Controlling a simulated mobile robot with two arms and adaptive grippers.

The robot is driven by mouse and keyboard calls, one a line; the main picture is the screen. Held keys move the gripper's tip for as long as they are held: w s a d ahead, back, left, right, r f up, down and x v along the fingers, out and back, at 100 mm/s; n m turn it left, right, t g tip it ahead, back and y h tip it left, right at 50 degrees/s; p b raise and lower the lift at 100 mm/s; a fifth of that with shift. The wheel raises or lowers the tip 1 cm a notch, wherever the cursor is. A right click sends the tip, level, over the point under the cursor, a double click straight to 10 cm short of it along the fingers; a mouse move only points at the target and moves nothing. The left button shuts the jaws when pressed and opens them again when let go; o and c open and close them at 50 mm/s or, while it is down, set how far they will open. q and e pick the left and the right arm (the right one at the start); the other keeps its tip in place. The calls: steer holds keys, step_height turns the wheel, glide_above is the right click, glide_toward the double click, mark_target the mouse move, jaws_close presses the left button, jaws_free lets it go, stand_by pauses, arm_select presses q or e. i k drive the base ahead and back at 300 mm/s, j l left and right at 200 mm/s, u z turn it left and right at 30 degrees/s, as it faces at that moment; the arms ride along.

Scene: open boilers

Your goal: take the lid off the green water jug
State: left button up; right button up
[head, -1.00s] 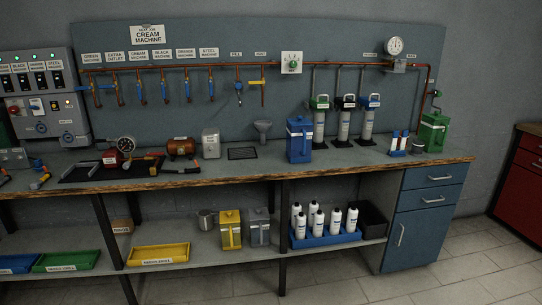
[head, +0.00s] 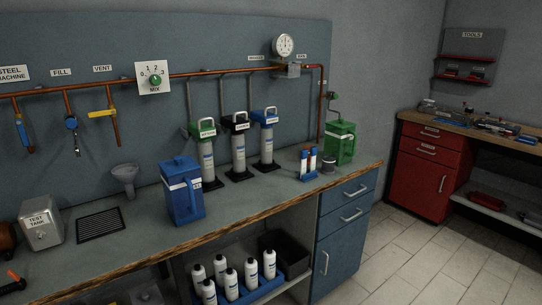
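The green water jug (head: 341,142) stands at the far right end of the workbench top, near the back wall panel. It is a green box-shaped jug with a pale label band, and its top is closed by a green lid (head: 341,125). Neither of my grippers shows in the head view.
A blue jug (head: 182,190) stands on the bench (head: 245,203) left of centre. Filter columns (head: 238,150) stand behind. A red cabinet (head: 428,178) is at right, with clear floor (head: 410,250) between.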

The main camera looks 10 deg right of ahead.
mark_target(340, 123)
steer(key=i+l+z, duration=0.15)
steer(key=i+z, duration=0.75)
steer(key=i+j, duration=0.05)
steer(key=i, duration=0.05)
